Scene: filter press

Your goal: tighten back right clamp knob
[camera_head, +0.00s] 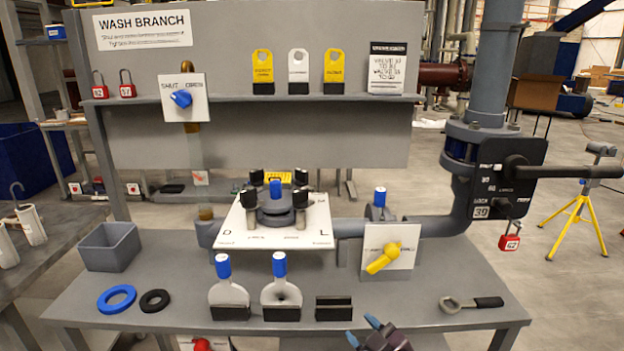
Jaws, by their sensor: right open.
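The filter unit sits on a white plate (273,236) in the middle of the bench, with black clamp knobs around a blue-topped centre post (275,188). The front left knob (250,197) and back left knob (256,177) stand on the other side. How tight any knob is cannot be seen. My right gripper (362,331), with blue fingertips, is open and empty at the bottom edge, in front of and well away from the knobs. My left gripper is out of view.
Two blue-topped parts (222,277) (280,280) and a black block (334,308) stand at the bench front, between my gripper and the filter unit. A yellow-handled valve panel (388,254) stands to the right. A wrench (470,304) lies farther right.

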